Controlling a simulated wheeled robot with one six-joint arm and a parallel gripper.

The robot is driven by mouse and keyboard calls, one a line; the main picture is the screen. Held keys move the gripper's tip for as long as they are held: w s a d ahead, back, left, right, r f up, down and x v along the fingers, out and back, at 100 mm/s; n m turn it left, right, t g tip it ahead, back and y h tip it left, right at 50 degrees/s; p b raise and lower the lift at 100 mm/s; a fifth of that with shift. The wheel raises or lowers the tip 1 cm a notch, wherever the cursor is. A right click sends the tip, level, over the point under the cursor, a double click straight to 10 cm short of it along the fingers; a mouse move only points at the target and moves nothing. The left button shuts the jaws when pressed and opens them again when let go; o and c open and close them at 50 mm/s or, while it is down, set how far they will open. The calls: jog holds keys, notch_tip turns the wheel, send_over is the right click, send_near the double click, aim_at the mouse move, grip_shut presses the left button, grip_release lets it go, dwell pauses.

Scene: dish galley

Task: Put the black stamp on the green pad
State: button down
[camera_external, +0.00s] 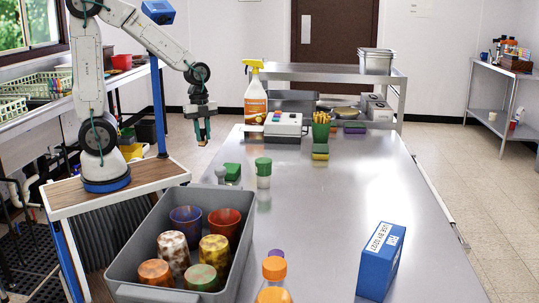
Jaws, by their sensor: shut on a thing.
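My gripper (203,136) hangs beside the far left part of the steel table, above the table's height. It is shut on a small dark thing with a brownish lower end, which looks like the black stamp; the fingers hide most of it. A small green block (232,171), which may be the green pad, is on the table's left side, nearer the camera than my gripper. A small grey rounded thing (220,173) is just left of it. I cannot tell whether the two touch. My gripper is apart from both.
A white jar with a green lid (264,168) stands right of the green block. A grey bin (133,291) of cups is in front. The table's middle (345,190) is clear.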

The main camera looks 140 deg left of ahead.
jog(key=w+d+r, duration=0.2)
jog(key=d, duration=0.4)
send_over(231, 168)
jog(key=shift+s+d+f+n, duration=0.1)
jog(key=shift+s+f+n, duration=0.1)
jog(key=shift+f, duration=0.3)
jog(key=shift+s+d+f+n, duration=0.1)
jog(key=shift+s+f, duration=0.1)
jog(key=shift+f, duration=0.3)
jog(key=shift+w+a+f, duration=0.15)
jog(key=shift+w, duration=0.15)
jog(key=shift+f, duration=1.6)
jog(key=shift+s+f, duration=0.1)
jog(key=shift+f, duration=0.1)
jog(key=c, duration=1.3)
grip_release()
jog(key=shift+o, duration=0.2)
